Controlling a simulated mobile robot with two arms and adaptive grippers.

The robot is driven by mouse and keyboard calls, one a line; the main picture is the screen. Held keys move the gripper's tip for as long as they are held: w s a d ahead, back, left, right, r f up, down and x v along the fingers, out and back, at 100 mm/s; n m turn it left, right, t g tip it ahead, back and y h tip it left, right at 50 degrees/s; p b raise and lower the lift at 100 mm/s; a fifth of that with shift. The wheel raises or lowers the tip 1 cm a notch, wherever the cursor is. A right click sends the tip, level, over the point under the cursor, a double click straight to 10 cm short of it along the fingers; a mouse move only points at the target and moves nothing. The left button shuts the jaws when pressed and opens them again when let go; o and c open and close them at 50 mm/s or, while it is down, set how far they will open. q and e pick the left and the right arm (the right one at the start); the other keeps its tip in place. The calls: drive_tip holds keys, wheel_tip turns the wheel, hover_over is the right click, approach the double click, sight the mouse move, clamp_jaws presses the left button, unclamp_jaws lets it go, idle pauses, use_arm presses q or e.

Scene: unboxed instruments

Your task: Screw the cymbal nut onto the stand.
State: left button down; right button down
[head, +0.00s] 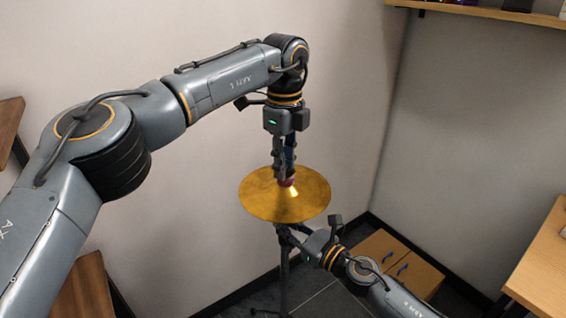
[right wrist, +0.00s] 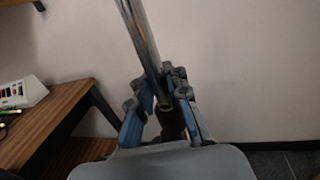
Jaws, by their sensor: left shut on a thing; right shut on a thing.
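The round golden cymbal (head: 260,196) lies roughly level on top of the dark stand (head: 284,275). My left gripper (head: 284,172) points straight down over the cymbal's centre, shut on the cymbal nut, which its fingers mostly hide. A small dark red piece (head: 287,182) shows at the fingertips, at the cymbal's middle; I cannot tell whether it is the nut or a washer. Whether the thread is engaged is hidden. My right gripper (head: 287,233) is below the cymbal, shut on the stand's pole. In the right wrist view the shiny pole (right wrist: 145,45) runs between its fingers (right wrist: 166,98).
A wooden table (head: 545,265) is at the right edge, and a shelf (head: 490,12) hangs at the upper right. The right wrist view shows a wooden desk (right wrist: 50,118) with a white device (right wrist: 20,98).

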use_arm(q)
drive_tip(key=m, duration=0.6)
drive_tip(key=shift+m, duration=0.4)
use_arm(e)
drive_tip(key=shift+s+d+f, duration=0.1)
drive_tip(key=shift+f, duration=0.3)
use_arm(q)
drive_tip(key=m, duration=0.4)
drive_tip(key=shift+d, duration=0.1)
drive_tip(key=m, duration=0.4)
drive_tip(key=shift+f, duration=0.1)
use_arm(e)
drive_tip(key=shift+d, duration=0.1)
use_arm(q)
drive_tip(key=m, duration=0.8)
use_arm(e)
drive_tip(key=shift+d, duration=0.1)
use_arm(q)
drive_tip(key=m, duration=0.7)
drive_tip(key=shift+m, duration=0.4)
drive_tip(key=c, duration=1.3)
unclamp_jaws()
drive_tip(key=shift+a, duration=0.2)
drive_tip(key=shift+c, duration=0.2)
drive_tip(key=shift+o, duration=0.8)
use_arm(e)
drive_tip(key=shift+r, duration=0.1)
use_arm(q)
drive_tip(key=shift+s, duration=0.1)
drive_tip(key=shift+d, duration=0.1)
